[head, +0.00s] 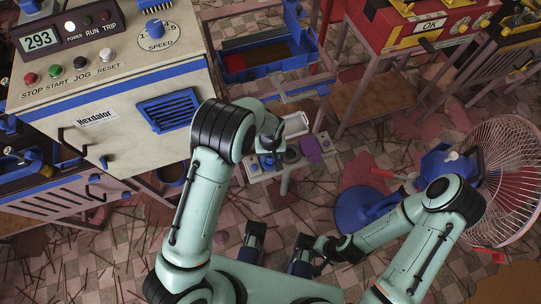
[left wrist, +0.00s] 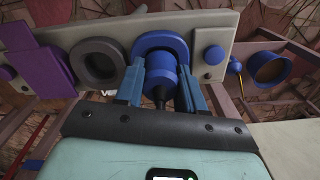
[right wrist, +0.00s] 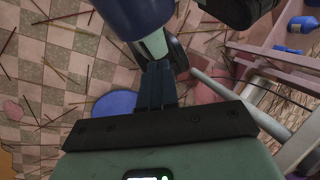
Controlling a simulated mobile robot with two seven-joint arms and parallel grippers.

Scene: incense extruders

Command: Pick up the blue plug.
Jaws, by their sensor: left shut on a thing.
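The blue plug (left wrist: 158,92) sits between the two blue fingers of my left gripper (left wrist: 161,78) in the left wrist view. The gripper is shut on it. Behind it is a blue ring (left wrist: 178,43) on a pale panel (left wrist: 212,25); I cannot tell whether the plug still touches the ring. In the head view my left gripper (head: 268,146) is over the small stand (head: 262,178) and mostly hides the plug. My right gripper (right wrist: 155,83) has its fingers together, with nothing visible between them, low over the floor.
Beside the ring are a dark grey ring (left wrist: 98,62) and a purple piece (left wrist: 40,60). A white tray (head: 296,124) is behind the stand. A large control cabinet (head: 110,130) stands left. A fan (head: 505,180) with a blue base stands right. Thin sticks litter the floor.

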